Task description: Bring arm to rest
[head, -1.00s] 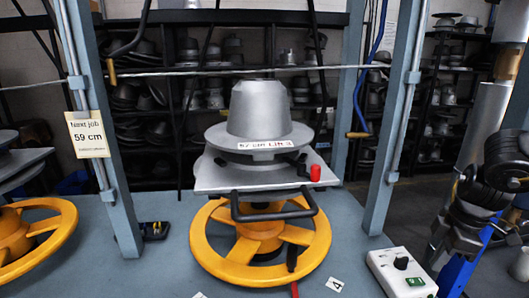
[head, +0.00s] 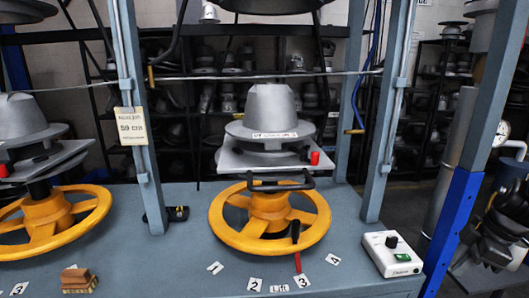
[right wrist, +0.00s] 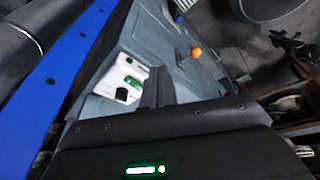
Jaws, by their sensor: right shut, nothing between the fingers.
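My right arm hangs at the right edge of the head view, with its dark gripper (head: 482,250) low beside the bench, behind a blue-and-grey post. In the right wrist view the dark fingers (right wrist: 158,82) are together and hold nothing. A white control box (head: 393,254) with a black knob and a green label stands on the bench's right front corner, apart from the gripper. It also shows in the right wrist view (right wrist: 128,82), beyond the fingers. My left gripper is not in view.
The press has a grey hat form (head: 270,112) above a yellow handwheel (head: 234,234). A blue-and-grey post (head: 452,220) stands close to my right arm. Number cards (head: 255,285) and a brown block (head: 78,280) lie on the bench (head: 170,262). Shelves of forms stand behind.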

